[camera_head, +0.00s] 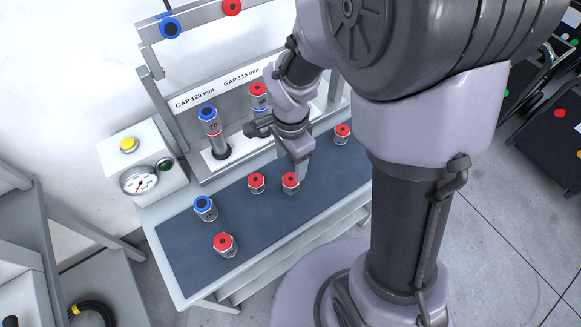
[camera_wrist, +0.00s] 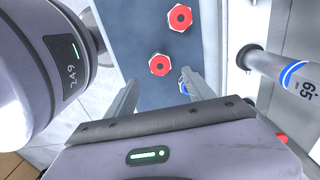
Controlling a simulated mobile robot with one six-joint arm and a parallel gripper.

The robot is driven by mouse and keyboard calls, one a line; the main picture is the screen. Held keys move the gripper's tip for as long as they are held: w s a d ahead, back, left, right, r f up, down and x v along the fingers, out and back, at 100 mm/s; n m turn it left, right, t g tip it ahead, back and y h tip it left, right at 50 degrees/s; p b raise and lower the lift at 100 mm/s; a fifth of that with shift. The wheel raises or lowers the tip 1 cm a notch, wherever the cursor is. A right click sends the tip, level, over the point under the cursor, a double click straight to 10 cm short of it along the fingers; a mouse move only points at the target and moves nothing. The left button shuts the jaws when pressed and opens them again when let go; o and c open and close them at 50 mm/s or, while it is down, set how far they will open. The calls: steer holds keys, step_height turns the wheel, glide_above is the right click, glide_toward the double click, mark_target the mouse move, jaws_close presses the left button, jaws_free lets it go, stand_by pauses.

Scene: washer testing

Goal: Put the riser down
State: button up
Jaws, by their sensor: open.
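Several short metal risers with red or blue caps stand on the dark blue mat (camera_head: 185,255). A red-capped riser (camera_head: 290,182) stands upright just below my gripper (camera_head: 301,170). Another red-capped riser (camera_head: 256,182) is to its left. In the wrist view my gripper (camera_wrist: 164,92) has its fingers spread with nothing held between them. A red hexagonal cap (camera_wrist: 160,64) shows just beyond the fingertips, and a second red cap (camera_wrist: 180,17) farther off. A bluish piece is partly hidden by the right finger. The head view cannot tell whether my gripper touches the riser.
Blue-capped (camera_head: 205,208) and red-capped (camera_head: 224,245) risers stand at the mat's left front; another red-capped riser (camera_head: 342,133) is at right. Behind is a test frame (camera_head: 180,82) with gap labels and capped columns (camera_head: 208,115). A gauge box (camera_head: 142,165) stands left.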

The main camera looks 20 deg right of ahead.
steer(key=s+r+n+t+y, duration=0.1)
steer(key=s+r+n+t, duration=0.2)
steer(key=r, duration=0.7)
steer(key=s+a+r+n+t+y, duration=0.1)
steer(key=s+r+n+t, duration=0.1)
steer(key=s+r+n, duration=0.5)
step_height(320, 180, up, 3)
steer(key=shift+s+r+t, duration=0.1)
steer(key=shift+s+t, duration=0.3)
steer(key=shift+s, duration=0.55)
step_height(320, 180, down, 3)
steer(key=b, duration=0.2)
steer(key=shift+r+b, duration=0.15)
steer(key=shift+b, duration=0.15)
